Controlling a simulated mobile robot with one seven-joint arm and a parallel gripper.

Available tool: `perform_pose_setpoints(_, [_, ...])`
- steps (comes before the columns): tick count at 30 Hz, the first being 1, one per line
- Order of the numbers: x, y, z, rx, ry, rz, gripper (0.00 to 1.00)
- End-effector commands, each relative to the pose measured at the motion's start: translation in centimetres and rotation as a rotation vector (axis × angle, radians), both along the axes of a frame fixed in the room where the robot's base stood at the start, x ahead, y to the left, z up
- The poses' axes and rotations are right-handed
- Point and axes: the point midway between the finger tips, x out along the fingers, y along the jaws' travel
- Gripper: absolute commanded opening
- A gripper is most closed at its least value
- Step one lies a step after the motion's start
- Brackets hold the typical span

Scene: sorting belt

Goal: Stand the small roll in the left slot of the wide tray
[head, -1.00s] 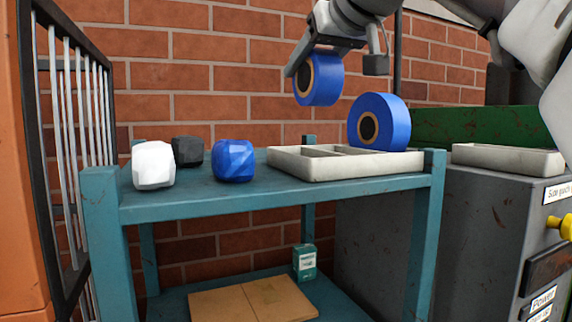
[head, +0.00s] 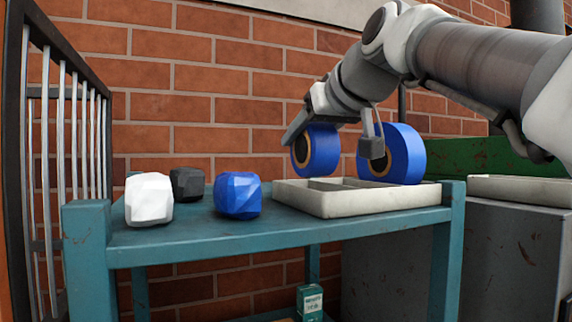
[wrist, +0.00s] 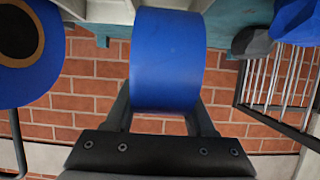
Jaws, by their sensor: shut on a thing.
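The small blue roll (head: 320,150) is held upright on its round edge by my gripper (head: 302,128), its tan core facing left. It is over the left part of the wide pale tray (head: 370,204), its lower edge close to the tray's rim; I cannot tell whether it touches. In the wrist view, the small roll (wrist: 168,60) sits between the two fingers of my gripper (wrist: 162,112). A larger blue roll (head: 405,153) stands in the right part of the tray, a little right of the small roll. My wrist partly covers it.
The tray stands on a teal table (head: 270,236). A blue lump (head: 238,195), a white lump (head: 149,200) and a dark lump (head: 187,183) lie left of it. Another pale tray (head: 520,188) is at the right. A barred rack (head: 65,140) stands at the left.

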Motion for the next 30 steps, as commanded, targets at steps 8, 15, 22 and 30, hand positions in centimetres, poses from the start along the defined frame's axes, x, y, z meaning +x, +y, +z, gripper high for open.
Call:
perform_pose_setpoints(8, [0.0,0.0,-3.3,0.001,0.0,0.0,0.0])
perform_pose_setpoints(15, [0.0,0.0,-3.9,0.001,-0.001,0.0,0.0])
perform_pose_setpoints(22, [0.0,0.0,-4.3,0.001,0.0,0.0,0.0])
perform_pose_setpoints(30, [0.0,0.0,-4.3,0.0,0.001,0.0,0.85])
